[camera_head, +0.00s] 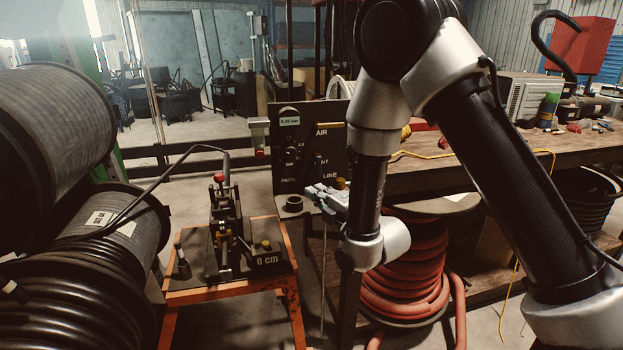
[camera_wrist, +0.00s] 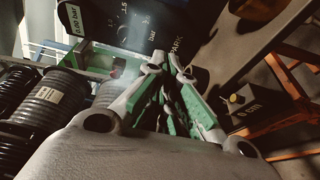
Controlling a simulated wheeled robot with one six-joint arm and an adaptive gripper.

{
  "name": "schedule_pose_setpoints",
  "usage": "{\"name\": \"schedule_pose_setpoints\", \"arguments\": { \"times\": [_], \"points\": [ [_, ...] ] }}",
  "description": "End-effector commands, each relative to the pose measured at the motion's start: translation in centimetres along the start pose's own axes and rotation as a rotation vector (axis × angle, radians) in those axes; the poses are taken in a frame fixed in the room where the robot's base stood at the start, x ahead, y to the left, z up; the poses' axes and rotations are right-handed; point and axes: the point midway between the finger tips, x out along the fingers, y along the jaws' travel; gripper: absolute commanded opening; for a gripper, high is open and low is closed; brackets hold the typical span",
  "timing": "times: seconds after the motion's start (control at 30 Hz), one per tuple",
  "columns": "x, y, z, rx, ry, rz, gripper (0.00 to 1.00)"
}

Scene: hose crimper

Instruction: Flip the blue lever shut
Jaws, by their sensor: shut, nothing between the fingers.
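In the wrist view my gripper's green-padded fingers (camera_wrist: 170,62) are closed together with nothing held. The panel (camera_wrist: 150,25) shows beyond the fingertips; the lever cannot be made out there.
A crimping tool (camera_head: 222,230) and a block marked 0 cm (camera_head: 265,258) stand on the orange stand (camera_head: 190,290). Black hose reels (camera_head: 60,110) fill the left. A wooden workbench (camera_head: 450,150) is at right, with a red hose coil (camera_head: 410,270) below.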

Motion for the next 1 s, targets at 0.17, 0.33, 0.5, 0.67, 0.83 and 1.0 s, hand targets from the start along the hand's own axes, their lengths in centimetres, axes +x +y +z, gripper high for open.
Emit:
{"name": "schedule_pose_setpoints", "arguments": {
  "times": [0.17,0.33,0.5,0.67,0.83,1.0],
  "points": [
    [0.9,0.0,0.0,0.001,-0.001,0.000,0.00],
    [3.8,0.0,0.1,0.001,-0.001,0.002,0.00],
    [7.6,0.1,0.1,0.002,-0.002,0.002,0.00],
    [10.1,0.0,0.7,0.001,-0.005,-0.001,0.00],
    [9.1,0.0,2.9,0.002,-0.004,-0.001,0.00],
    [8.7,0.0,3.8,0.002,-0.002,-0.001,0.00]
  ]
}}
